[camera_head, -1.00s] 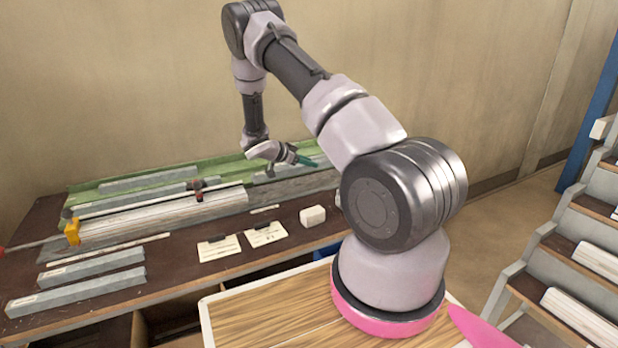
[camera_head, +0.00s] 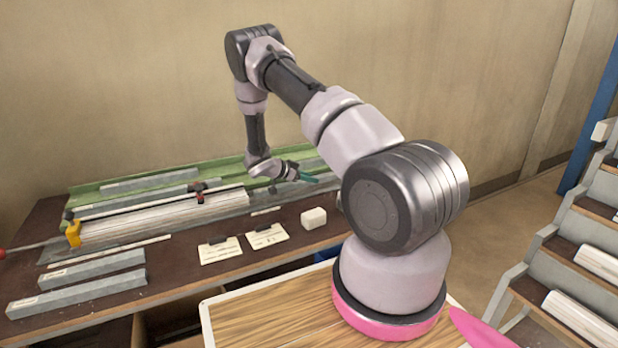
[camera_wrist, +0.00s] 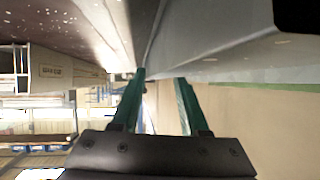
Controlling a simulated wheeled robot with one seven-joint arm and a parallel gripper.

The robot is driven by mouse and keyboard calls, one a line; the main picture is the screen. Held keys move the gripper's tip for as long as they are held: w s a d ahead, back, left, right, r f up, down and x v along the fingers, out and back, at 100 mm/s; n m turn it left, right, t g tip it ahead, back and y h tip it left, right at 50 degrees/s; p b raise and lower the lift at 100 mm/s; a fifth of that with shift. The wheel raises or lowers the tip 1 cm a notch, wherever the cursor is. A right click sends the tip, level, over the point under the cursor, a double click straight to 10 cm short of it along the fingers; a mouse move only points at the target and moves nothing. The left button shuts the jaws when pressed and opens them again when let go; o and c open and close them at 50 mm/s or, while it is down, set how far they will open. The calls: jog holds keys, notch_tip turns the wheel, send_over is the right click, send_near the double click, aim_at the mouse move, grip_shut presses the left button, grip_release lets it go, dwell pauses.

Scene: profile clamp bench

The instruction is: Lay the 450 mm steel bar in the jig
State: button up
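Plain grey bars show in the head view: one (camera_head: 91,269) and a longer one (camera_head: 77,297) at the bench's front left, and another (camera_head: 150,180) on the green bed at the back. I cannot read their lengths. The jig (camera_head: 165,215) is a long pale fixture with a yellow block (camera_head: 73,234) at its left end and a dark red clamp piece (camera_head: 198,192) above it. My gripper (camera_head: 312,179) is over the right end of the bench, its green fingers pointing right. In the wrist view the fingers (camera_wrist: 161,78) are apart, with no held bar visible between them.
A red-handled tool (camera_head: 12,251) sticks out at the left edge. A stepped rack (camera_head: 560,262) with pale pieces stands at the right.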

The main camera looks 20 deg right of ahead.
jog(key=shift+o, duration=0.9)
jog(key=shift+s, duration=0.1)
jog(key=shift+a+r, duration=0.1)
jog(key=shift+r, duration=0.25)
jog(key=v, duration=1.1)
jog(key=shift+a+r, duration=0.2)
jog(key=shift+a, duration=0.1)
jog(key=s+r+n+g+y, duration=0.1)
jog(key=s+r+y, duration=0.1)
jog(key=s+r, duration=0.45)
jog(key=s+r+n+y, duration=0.2)
jog(key=s+r+y, duration=0.1)
jog(key=r, duration=0.6)
jog(key=s+r+n+g+y, duration=0.1)
jog(key=s+r+y, duration=0.1)
jog(key=s+r, duration=0.45)
jog(key=s+a+r+n+t+y, duration=0.3)
jog(key=s+a+r+n, duration=0.1)
jog(key=s+r, duration=0.3)
jog(key=s+a+r+n+t+y, duration=0.3)
jog(key=s+r, duration=0.5)
jog(key=s, duration=0.3)
jog(key=shift+s+a+n+y, duration=0.4)
jog(key=shift+a+n+y, duration=0.2)
jog(key=shift+n, duration=0.3)
